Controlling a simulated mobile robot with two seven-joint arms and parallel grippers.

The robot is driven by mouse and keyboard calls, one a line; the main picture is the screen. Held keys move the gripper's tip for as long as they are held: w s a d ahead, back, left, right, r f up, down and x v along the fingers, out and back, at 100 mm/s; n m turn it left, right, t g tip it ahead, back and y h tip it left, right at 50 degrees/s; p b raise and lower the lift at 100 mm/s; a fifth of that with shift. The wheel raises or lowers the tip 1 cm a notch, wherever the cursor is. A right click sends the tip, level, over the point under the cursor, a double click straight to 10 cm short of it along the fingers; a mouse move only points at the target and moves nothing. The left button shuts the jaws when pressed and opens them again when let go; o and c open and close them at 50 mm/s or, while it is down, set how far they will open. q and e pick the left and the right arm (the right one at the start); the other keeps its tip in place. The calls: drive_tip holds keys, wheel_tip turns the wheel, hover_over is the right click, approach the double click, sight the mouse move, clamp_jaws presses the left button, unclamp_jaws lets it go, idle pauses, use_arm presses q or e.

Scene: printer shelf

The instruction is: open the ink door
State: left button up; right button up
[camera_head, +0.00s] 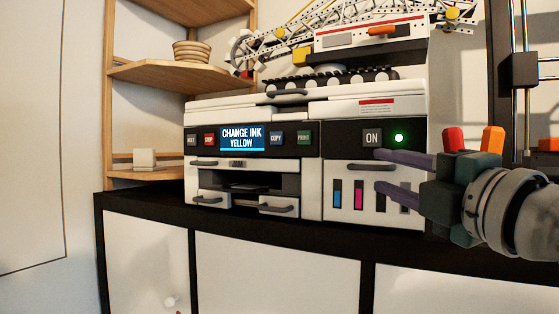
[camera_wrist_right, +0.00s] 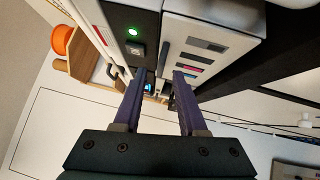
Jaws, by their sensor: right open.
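The printer (camera_head: 312,172) stands on a dark-topped cabinet. Its ink door (camera_head: 343,175) is the white panel at the lower right front, with blue, magenta and dark ink windows; it looks shut. It also shows in the right wrist view (camera_wrist_right: 212,40). A small dark handle sits near its top edge, partly hidden by a finger. My right gripper (camera_head: 377,170) reaches in from the right with its purple fingers apart, one above the other, in front of the door. In the right wrist view the gripper (camera_wrist_right: 159,74) is open with nothing between its fingers. My left gripper is out of view.
The display (camera_head: 242,138) reads "CHANGE INK YELLOW". The ON button (camera_head: 372,138) and green light (camera_head: 399,138) sit just above the upper finger. A toy crane (camera_head: 370,40) stands on top of the printer. A wooden shelf (camera_head: 165,73) is at the left.

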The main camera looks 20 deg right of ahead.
drive_tip(key=shift+w+r, duration=0.1)
drive_tip(key=shift+w, duration=0.9)
clamp_jaws()
idle(0.8)
